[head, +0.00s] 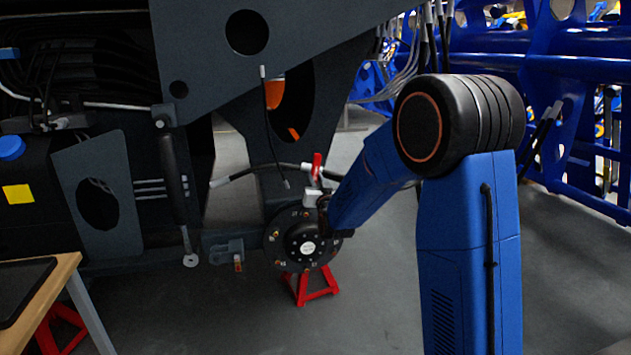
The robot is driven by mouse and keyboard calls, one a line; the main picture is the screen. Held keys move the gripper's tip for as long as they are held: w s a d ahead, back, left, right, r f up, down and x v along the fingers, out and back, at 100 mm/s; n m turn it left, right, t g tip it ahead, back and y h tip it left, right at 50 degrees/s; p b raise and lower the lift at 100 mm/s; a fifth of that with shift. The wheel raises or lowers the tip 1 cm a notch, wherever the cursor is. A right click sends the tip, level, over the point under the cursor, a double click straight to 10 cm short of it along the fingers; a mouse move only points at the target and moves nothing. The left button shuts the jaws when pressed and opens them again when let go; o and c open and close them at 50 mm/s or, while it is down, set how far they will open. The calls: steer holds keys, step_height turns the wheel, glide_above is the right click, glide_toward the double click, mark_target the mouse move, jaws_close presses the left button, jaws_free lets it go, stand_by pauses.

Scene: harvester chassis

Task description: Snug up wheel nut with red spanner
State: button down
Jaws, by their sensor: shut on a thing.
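The red spanner (317,167) stands roughly upright above the wheel hub (306,247), with its lower part hidden. My gripper (322,199) is at the hub's upper right, at the end of my blue arm, shut on the red spanner. The fingers are small and partly hidden by my arm. The hub is a dark round disc with a pale centre cap and several small brass-coloured wheel nuts (282,262) around its rim. I cannot tell whether the spanner sits on a nut.
The dark chassis (200,50) hangs above and left of the hub, with cables near the spanner. A red stand (312,288) is below the hub. A wooden-edged table (58,290) is at lower left. Blue framework (560,60) stands at back right. Grey floor between is clear.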

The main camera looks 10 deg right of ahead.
steer(key=shift+d+f+m, duration=0.15)
steer(key=shift+d+m, duration=0.4)
steer(key=shift+d, duration=0.1)
steer(key=shift+d+f+m, duration=0.15)
steer(key=shift+d+m, duration=0.4)
steer(key=shift+d, duration=0.1)
steer(key=shift+d, duration=0.1)
steer(key=shift+d+f+m+h, duration=0.15)
steer(key=shift+d+f+m, duration=0.15)
steer(key=shift+d+m, duration=0.3)
steer(key=shift+d+f+m+h, duration=0.15)
steer(key=shift+d+f+m, duration=0.15)
steer(key=shift+d+m, duration=0.25)
steer(key=shift+d+f, duration=0.1)
steer(key=shift+d, duration=0.05)
steer(key=shift+a, duration=0.3)
steer(key=shift+s, duration=0.15)
